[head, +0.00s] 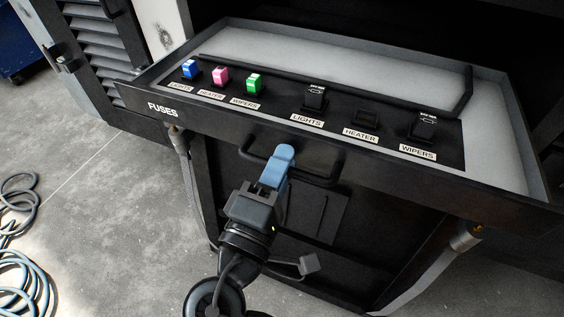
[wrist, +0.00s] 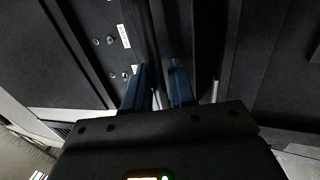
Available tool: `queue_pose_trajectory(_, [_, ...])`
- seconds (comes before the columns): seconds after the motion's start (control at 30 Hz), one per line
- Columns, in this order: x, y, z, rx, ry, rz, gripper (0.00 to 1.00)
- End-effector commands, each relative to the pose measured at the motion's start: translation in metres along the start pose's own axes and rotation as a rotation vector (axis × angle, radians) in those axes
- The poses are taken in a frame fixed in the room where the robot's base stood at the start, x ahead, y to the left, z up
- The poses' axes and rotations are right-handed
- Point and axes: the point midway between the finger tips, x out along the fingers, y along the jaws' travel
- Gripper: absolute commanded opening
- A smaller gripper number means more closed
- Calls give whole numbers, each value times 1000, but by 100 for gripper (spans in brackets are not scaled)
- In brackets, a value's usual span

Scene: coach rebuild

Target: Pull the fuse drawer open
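The fuse drawer (head: 350,188), a black tray labelled FUSES, stands pulled out of the cabinet, with its inside showing in the head view. Its dark bar handle (head: 321,180) is on the front face. My gripper (head: 284,156), with blue fingers, is at the left-middle part of this handle and covers part of it. In the wrist view the two fingers (wrist: 160,72) stand a small gap apart, one on each side of the dark handle. They look closed on it, though the contact itself is dark.
Blue (head: 191,70), pink (head: 220,76) and green (head: 254,84) fuses stand in the drawer, left of the labelled sockets (head: 366,120). A louvred panel (head: 98,45) is at the upper left. Coiled hoses (head: 22,270) lie on the floor at left.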

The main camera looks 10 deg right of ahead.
Motion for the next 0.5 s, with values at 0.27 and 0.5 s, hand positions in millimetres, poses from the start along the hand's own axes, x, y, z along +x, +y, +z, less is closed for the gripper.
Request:
queue_pose_trajectory(0.27, [0,1,0,1,0,1,35])
queue_pose_trajectory(0.5, [-16,0,-1,1,2,1,35])
